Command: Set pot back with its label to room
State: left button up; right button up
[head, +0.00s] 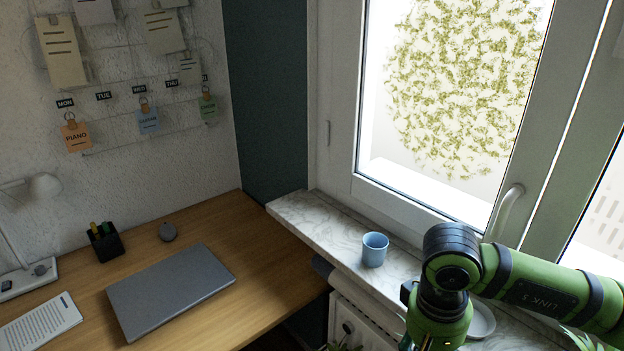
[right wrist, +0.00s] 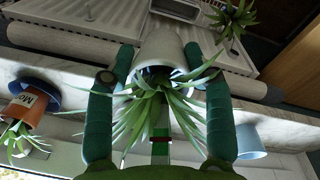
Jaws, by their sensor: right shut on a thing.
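In the right wrist view a whitish pot (right wrist: 165,48) with a long-leaved green plant (right wrist: 158,100) is between the two fingers of my right gripper (right wrist: 158,60), which is shut on it. The pot's mouth faces the camera, and no label shows on its visible side. In the head view my right arm covers the sill's right part, and the held pot cannot be made out. A pale saucer (head: 483,320) lies on the marble sill (head: 320,222) beside the arm. My left gripper is not in view.
A blue cup (head: 375,249) stands on the sill left of the arm; it also shows in the wrist view (right wrist: 250,140). An orange labelled pot (right wrist: 32,108) sits on a blue saucer (right wrist: 35,90). A radiator (right wrist: 90,32) and another plant (right wrist: 234,18) are close by.

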jog(key=shift+w+r+n, duration=0.1)
jog(key=shift+n, duration=0.2)
dwell(0.5)
